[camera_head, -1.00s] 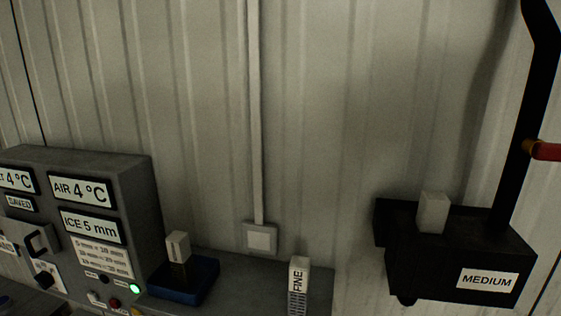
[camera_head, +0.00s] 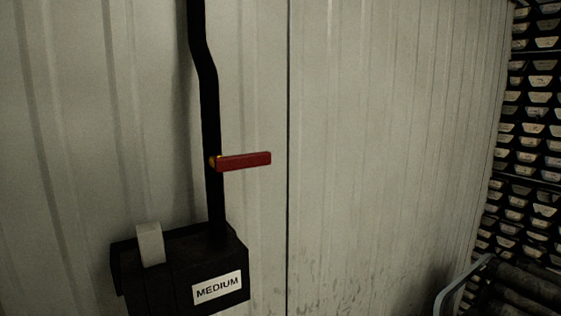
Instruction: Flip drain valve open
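The drain valve has a red lever (camera_head: 245,161) that sticks out to the right, nearly level, from a small brass-coloured pivot (camera_head: 214,162) on a black vertical pipe (camera_head: 207,105). The lever lies across the pipe, not along it. The pipe runs down the wall to a black box (camera_head: 180,277) with a label reading MEDIUM (camera_head: 217,288). Neither of my grippers shows in the head view.
A pale grey block (camera_head: 150,244) stands up at the black box's top. The corrugated wall (camera_head: 390,140) right of the lever is bare. Shelves of trays (camera_head: 535,110) fill the right edge. A grey rail (camera_head: 462,283) and dark cylinders (camera_head: 520,295) are at the lower right.

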